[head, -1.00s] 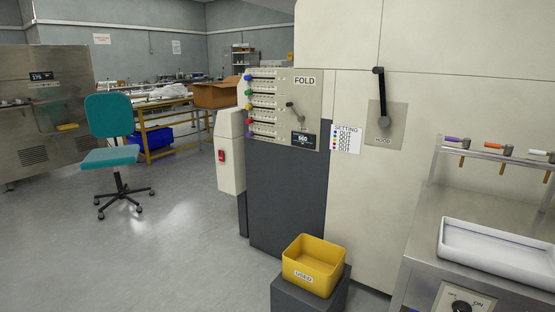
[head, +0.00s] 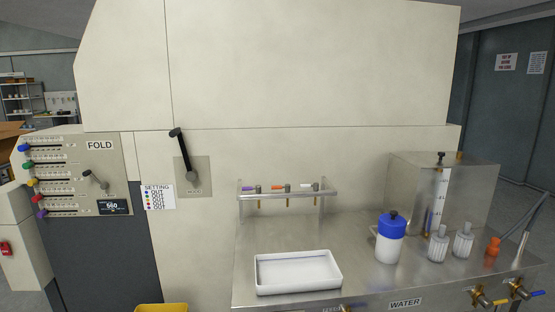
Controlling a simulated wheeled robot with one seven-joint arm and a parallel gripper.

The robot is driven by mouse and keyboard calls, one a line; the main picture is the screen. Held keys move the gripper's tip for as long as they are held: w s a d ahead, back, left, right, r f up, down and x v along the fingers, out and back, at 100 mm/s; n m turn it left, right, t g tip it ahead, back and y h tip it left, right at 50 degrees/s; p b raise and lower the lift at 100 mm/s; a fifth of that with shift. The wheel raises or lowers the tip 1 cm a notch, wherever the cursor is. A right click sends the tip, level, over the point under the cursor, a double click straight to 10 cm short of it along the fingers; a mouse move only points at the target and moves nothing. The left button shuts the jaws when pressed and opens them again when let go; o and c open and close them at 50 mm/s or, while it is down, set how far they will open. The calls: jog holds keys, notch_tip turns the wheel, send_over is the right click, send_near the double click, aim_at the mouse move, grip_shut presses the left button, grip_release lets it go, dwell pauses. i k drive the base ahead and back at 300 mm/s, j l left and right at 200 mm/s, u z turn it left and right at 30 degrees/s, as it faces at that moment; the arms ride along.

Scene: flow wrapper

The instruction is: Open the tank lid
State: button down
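The tank (head: 470,197) is a grey metal box at the back right of the steel bench in the head view. Its flat lid (head: 420,160) lies closed on top, with a small dark knob (head: 441,157) near the front. A white level scale (head: 437,203) runs down the tank's front face. My gripper is not in view.
The steel bench (head: 350,232) holds a white tray (head: 298,271), a blue-capped jar (head: 390,240), two ribbed clear pieces (head: 438,244) and an orange item (head: 492,247). Brass taps (head: 480,297) project at the front right. A tool rail (head: 290,193) stands behind the tray.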

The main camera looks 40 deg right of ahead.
aim_at(421, 160)
jog(key=z, duration=0.4)
jog(key=l+z, duration=0.1)
jog(key=z, duration=0.75)
jog(key=i+z, duration=0.1)
jog(key=z, duration=0.3)
